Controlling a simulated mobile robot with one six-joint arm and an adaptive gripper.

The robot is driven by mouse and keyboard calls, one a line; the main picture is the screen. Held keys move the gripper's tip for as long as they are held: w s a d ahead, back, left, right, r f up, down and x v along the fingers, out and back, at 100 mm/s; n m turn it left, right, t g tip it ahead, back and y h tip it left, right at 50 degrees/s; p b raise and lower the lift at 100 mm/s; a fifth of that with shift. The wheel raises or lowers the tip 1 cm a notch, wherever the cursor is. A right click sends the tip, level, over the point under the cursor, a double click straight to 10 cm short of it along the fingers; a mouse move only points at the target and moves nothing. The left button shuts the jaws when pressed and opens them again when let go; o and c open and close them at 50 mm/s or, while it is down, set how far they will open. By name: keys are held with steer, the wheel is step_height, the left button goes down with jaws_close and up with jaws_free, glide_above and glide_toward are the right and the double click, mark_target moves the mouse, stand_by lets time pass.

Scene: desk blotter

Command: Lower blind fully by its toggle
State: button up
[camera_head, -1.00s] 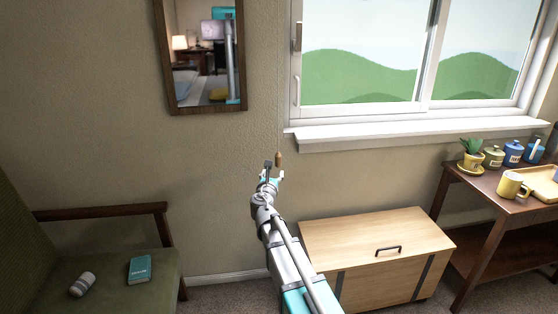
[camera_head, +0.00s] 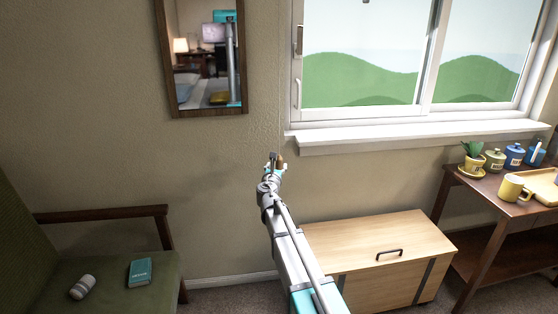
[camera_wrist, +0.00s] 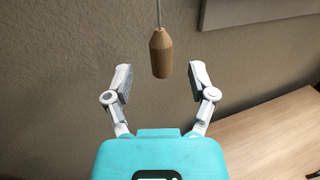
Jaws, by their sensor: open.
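The blind's toggle (camera_wrist: 161,52) is a tan wooden pull hanging upright on a thin cord (camera_wrist: 159,12). In the head view the toggle (camera_head: 281,162) hangs in front of the wall, left of the window sill. My gripper (camera_wrist: 161,76) is open, with one finger on each side of the toggle's line. The toggle hangs between and slightly beyond the fingertips, with a gap on both sides in the wrist view. The blind itself is not clearly seen; the visible window (camera_head: 360,75) is uncovered. A small dark piece (camera_head: 366,2) shows at the picture's top edge.
A framed mirror (camera_head: 175,60) hangs left of the toggle. The white sill (camera_head: 420,137) juts out on the right. A wooden chest (camera_head: 375,245) stands below, a side table (camera_head: 490,208) with pots at right, a green armchair (camera_head: 110,265) at left.

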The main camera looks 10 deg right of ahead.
mark_target(278, 160)
steer(key=shift+x, duration=3.1)
steer(key=shift+c, duration=0.2)
jaws_close()
